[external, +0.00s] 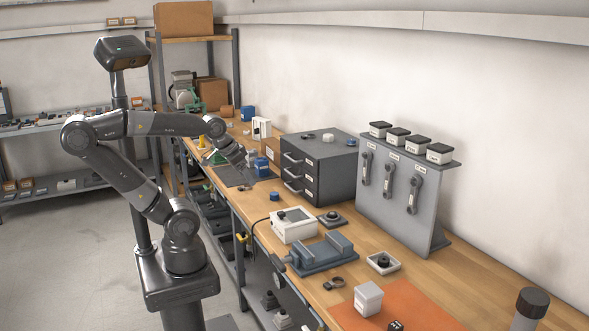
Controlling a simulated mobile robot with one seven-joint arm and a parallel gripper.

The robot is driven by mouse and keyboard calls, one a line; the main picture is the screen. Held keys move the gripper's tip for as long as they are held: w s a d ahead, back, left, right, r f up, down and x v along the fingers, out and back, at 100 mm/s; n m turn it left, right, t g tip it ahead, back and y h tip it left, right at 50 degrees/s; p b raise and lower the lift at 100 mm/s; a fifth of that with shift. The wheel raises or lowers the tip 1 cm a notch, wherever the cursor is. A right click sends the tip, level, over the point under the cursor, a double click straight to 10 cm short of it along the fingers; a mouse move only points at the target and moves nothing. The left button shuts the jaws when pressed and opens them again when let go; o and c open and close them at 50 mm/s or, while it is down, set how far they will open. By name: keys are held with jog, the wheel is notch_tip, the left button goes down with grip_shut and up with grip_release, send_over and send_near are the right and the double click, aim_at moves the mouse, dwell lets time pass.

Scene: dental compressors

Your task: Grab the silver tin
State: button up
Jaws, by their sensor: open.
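I cannot pick out a silver tin for certain; things around the arm's end are small and partly covered. My gripper (249,169) is open and points down over the dark mat (229,178) on the far part of the workbench. A blue container (261,167) stands just right of it; I cannot tell whether they touch. A green item (218,158) shows left of the gripper, partly behind my arm.
A dark drawer cabinet (325,165) stands right of the gripper on the wooden workbench (255,207). Nearer are a small blue lid (274,196), a white box device (293,225), a vise (322,254) and a grey panel with handles (397,195).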

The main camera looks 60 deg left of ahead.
jog(key=shift+o, duration=0.2)
jog(key=w+d+r+g, duration=0.2)
jog(key=w+d+r, duration=0.1)
jog(key=w+d, duration=0.6)
jog(key=g, duration=0.4)
send_over(369, 290)
jog(key=f, duration=1.3)
jog(key=shift+s+a+f, duration=0.15)
jog(key=shift+a+f, duration=0.1)
jog(key=shift+a, duration=0.05)
notch_tip(369, 290, down, 5)
jog(key=shift+r, duration=0.15)
jog(key=shift+w+d+f, duration=0.1)
jog(key=shift+d+f, duration=0.05)
jog(key=shift+f, duration=1.35)
jog(key=shift+w+d+f, duration=0.1)
jog(key=shift+f, duration=1.35)
